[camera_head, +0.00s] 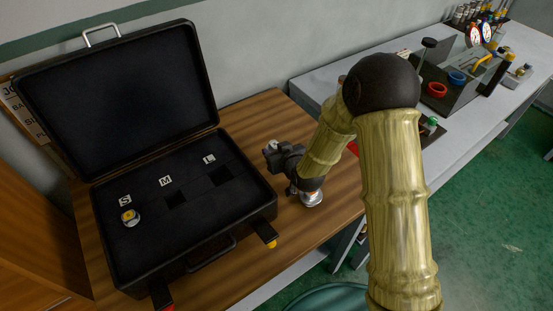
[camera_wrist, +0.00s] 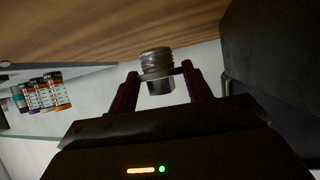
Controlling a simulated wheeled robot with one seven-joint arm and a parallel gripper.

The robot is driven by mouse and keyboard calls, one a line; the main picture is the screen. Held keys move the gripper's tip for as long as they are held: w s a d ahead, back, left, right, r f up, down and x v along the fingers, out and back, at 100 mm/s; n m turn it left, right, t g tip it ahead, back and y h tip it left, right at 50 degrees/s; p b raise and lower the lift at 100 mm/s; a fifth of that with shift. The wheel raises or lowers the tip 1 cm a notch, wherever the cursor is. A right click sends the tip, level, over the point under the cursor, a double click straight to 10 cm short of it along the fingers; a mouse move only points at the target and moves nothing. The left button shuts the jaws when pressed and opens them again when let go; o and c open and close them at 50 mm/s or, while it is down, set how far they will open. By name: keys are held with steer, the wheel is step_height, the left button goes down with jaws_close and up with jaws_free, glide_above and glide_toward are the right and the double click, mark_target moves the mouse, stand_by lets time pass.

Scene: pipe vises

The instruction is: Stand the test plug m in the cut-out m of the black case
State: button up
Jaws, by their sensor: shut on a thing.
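The black case (camera_head: 150,262) lies open on the wooden table, its lid tilted up at the back. Its foam has square dark cut-outs beside the labels M and L; cut-out m (camera_head: 176,198) looks empty. My gripper (camera_head: 274,149) is right of the case, pointing roughly sideways above the table. In the wrist view my gripper (camera_wrist: 160,77) is shut on a plug (camera_wrist: 157,62) with a ribbed grey metal body and a dark squared end. I take it for test plug m; no letter is readable. In the head view it is small and its tilt is unclear.
A yellow-topped plug (camera_head: 130,216) stands near label S. The L cut-out (camera_head: 220,177) looks empty. The case's right wall lies between my gripper and the cut-outs. The wooden table (camera_head: 262,109) is clear behind my gripper. A grey bench with a tool tray stands at right.

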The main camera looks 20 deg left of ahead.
steer(key=shift+f, duration=2.05)
steer(key=shift+f, duration=0.2)
steer(key=o, duration=1)
steer(key=shift+o, duration=0.2)
steer(key=shift+r, duration=0.2)
steer(key=b+v, duration=0.1)
steer(key=v, duration=1.1)
